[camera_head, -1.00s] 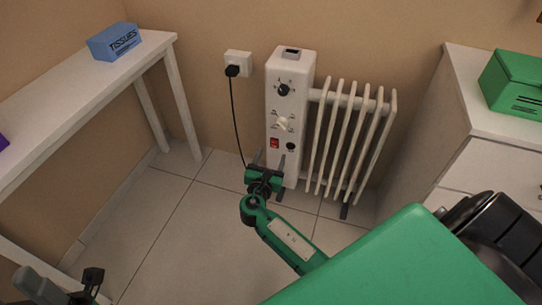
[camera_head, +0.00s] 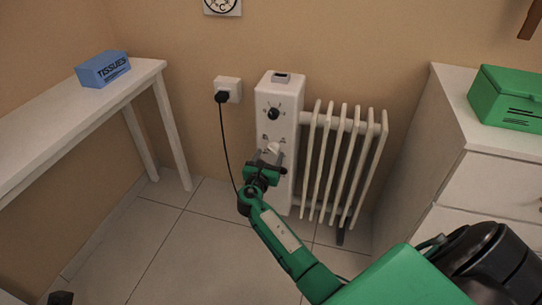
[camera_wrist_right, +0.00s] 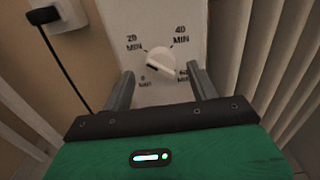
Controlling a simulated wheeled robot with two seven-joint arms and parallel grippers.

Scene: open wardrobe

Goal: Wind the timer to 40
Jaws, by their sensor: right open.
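The timer is a white knob (camera_head: 274,147) on the front of the white heater (camera_head: 270,95), below a black knob (camera_head: 273,113). In the right wrist view the timer knob (camera_wrist_right: 158,62) sits among marks for 0, 20, 40 and 60 minutes. A dark line on it lies at its lower left, between the 0 and 20 marks. My right gripper (camera_head: 268,158) is open just in front of the heater panel. In the wrist view its fingers stand either side of and slightly below the knob, not closed on it. Only a dark tip of my left gripper (camera_head: 60,298) shows.
Ribbed radiator fins (camera_head: 345,165) stand right of the panel. A black cord hangs from the wall socket (camera_head: 228,88) at left. A white table (camera_head: 60,115) with a tissue box (camera_head: 103,69) and a white cabinet (camera_head: 420,160) with a green box (camera_head: 508,95) flank the heater.

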